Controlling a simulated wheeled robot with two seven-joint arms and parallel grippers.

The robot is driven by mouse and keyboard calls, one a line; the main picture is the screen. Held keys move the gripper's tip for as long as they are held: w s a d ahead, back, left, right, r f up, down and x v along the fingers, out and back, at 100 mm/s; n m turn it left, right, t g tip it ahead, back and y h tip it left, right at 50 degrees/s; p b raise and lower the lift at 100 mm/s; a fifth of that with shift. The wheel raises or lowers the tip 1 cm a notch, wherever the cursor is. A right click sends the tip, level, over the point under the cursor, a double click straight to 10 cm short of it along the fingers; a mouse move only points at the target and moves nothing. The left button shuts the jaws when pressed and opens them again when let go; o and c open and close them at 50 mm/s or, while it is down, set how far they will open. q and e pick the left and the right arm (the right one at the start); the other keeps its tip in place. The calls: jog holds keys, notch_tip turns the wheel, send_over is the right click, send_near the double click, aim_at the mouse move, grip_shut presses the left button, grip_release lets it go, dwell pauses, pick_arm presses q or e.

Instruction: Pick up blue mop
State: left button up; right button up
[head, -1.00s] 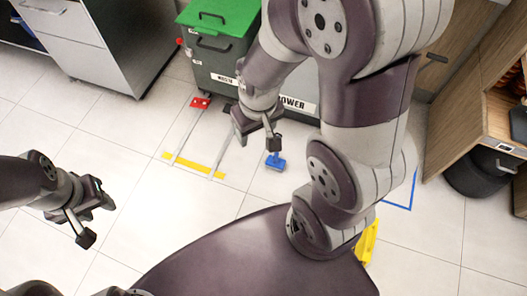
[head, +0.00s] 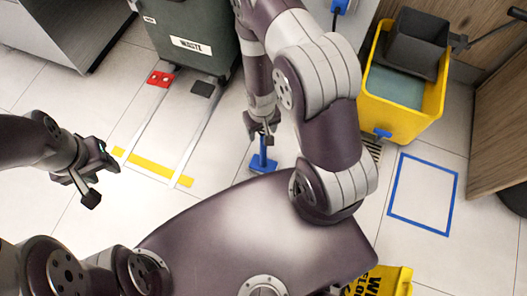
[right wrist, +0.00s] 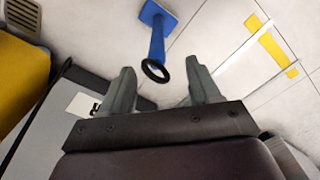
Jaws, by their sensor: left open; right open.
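The blue mop (head: 264,165) stands on the tiled floor in the head view, a flat blue base with a blue post rising from it. Its upper part is partly hidden by my right gripper (head: 262,130), which is open just above it. In the right wrist view, the mop's blue shaft (right wrist: 157,38) ends in a black ring (right wrist: 155,70). The ring appears between the two spread fingertips; I cannot tell how far below them it is. My left gripper (head: 96,182) is open and empty at the left, well away from the mop.
A green waste bin (head: 190,40) stands behind, with yellow floor tape (head: 153,167) before it. A yellow mop bucket (head: 405,110) is at the right, near a blue taped rectangle (head: 423,194). A yellow sign (head: 385,281) is close to my base. The left floor is clear.

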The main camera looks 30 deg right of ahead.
jog(key=shift+f, duration=0.4)
jog(key=f+b, duration=0.2)
jog(key=f, duration=0.1)
jog(key=f+b, duration=0.1)
jog(key=shift+d+f+b, duration=0.25)
jog(key=shift+f+b, duration=0.05)
jog(key=shift+f, duration=0.05)
grip_shut()
